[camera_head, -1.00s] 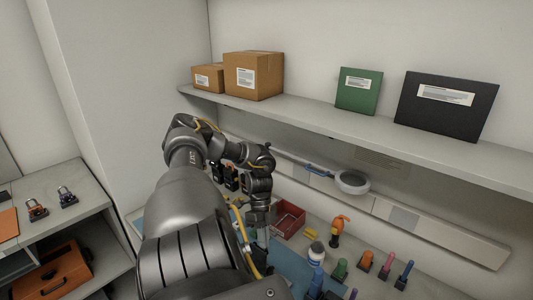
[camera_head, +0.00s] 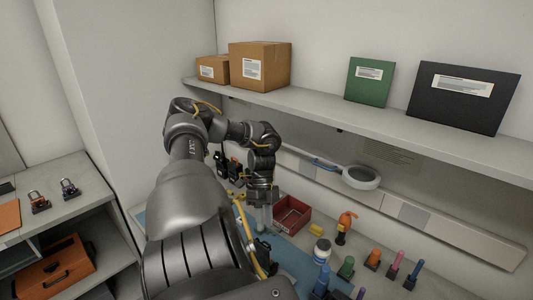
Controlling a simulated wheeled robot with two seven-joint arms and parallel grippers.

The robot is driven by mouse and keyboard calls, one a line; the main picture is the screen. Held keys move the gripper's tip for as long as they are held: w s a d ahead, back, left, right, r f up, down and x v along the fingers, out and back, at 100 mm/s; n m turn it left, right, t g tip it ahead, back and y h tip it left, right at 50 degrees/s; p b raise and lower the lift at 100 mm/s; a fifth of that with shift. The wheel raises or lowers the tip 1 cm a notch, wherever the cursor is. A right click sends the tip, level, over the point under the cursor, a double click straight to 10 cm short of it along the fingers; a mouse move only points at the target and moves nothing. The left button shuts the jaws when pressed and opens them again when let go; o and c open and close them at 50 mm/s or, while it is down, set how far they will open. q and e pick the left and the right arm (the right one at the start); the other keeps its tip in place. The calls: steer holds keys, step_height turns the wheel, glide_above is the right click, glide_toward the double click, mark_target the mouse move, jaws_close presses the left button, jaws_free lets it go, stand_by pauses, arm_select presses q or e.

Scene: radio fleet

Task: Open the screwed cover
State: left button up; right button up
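My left arm reaches in from the lower left and bends down over the workbench. My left gripper (camera_head: 262,222) points down at the blue mat (camera_head: 300,262), just left of the red bin. Its fingertips are small and partly covered by my own arm, so I cannot tell whether they hold anything. A dark object (camera_head: 262,246) lies close under the fingertips, mostly hidden. Black radio-like devices (camera_head: 229,168) stand behind the wrist. I cannot make out a screwed cover. My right gripper is not in view.
A red bin (camera_head: 291,214) stands right of the gripper. A white jar (camera_head: 322,251), an orange bottle (camera_head: 345,226) and several coloured-handled tools (camera_head: 394,266) stand further right. A round magnifier lamp (camera_head: 361,177) and a shelf with boxes (camera_head: 262,66) are above the bench.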

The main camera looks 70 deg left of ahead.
arm_select(q)
steer(key=shift+d+r+b+v, duration=0.1)
steer(key=shift+d+b+v, duration=0.1)
steer(key=shift+v, duration=1.1)
steer(key=shift+d+r+b+v, duration=0.1)
steer(key=shift+d+b+v, duration=0.1)
steer(key=shift+v, duration=1.15)
steer(key=shift+s, duration=0.1)
steer(key=shift+r, duration=0.1)
